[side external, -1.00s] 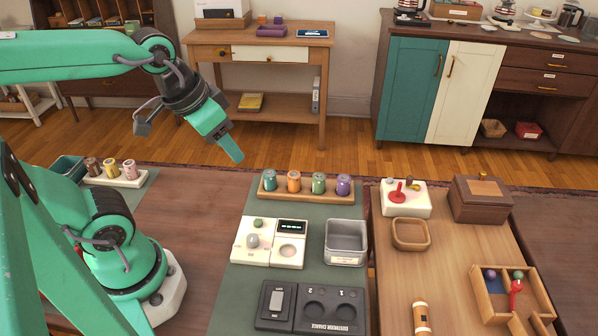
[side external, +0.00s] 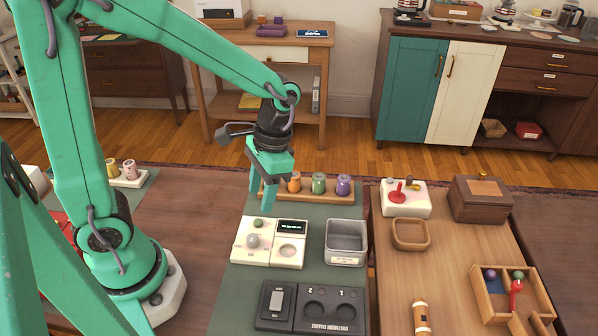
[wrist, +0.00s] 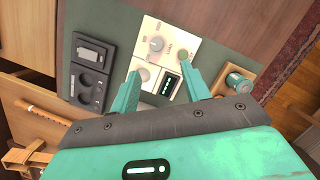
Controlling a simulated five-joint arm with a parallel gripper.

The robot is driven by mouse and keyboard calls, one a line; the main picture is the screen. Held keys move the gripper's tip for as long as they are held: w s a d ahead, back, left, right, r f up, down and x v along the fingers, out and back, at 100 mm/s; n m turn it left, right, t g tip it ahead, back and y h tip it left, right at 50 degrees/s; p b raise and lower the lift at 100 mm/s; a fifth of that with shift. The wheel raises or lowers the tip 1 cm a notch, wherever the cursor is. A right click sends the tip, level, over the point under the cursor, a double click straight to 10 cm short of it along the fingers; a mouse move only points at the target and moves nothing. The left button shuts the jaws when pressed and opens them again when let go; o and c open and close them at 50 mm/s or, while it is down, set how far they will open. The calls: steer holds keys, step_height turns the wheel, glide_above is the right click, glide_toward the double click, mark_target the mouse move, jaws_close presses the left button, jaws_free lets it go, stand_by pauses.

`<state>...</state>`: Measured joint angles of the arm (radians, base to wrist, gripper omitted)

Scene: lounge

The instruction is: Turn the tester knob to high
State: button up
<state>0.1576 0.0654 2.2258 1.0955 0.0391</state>
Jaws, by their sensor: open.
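The tester (side external: 238,258) is a white box on the green mat, with a grey round knob (side external: 252,241), a small green button (side external: 258,223), a dark display (side external: 291,227) and a round recess (side external: 289,251). My gripper (side external: 261,200) is open and empty, pointing down above the tester's back edge, apart from the knob. In the wrist view the knob (wrist: 156,44) shows beyond my fingertips (wrist: 160,68), roughly between their lines. The knob's setting is too small to read.
A wooden rack (side external: 305,196) with coloured jars stands just behind the tester, near my fingers. A grey bin (side external: 346,237) is to the right. A black charger (side external: 329,310) lies in front. A wooden side table (side external: 385,290) with several objects is further right.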

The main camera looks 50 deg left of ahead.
mark_target(253, 237)
steer(key=shift+d+f+m+g, duration=0.2)
steer(key=shift+f+g, duration=0.25)
steer(key=shift+f, duration=0.35)
steer(key=shift+d+f+m+g, duration=0.1)
steer(key=shift+d+f+g, duration=0.15)
steer(key=shift+f+g, duration=0.4)
steer(key=shift+f+t, duration=0.25)
steer(key=shift+t, duration=0.05)
steer(key=shift+a+x, duration=0.15)
steer(key=shift+x, duration=1.75)
steer(key=shift+a+x, duration=0.1)
steer(key=shift+x, duration=1.8)
steer(key=c, duration=1)
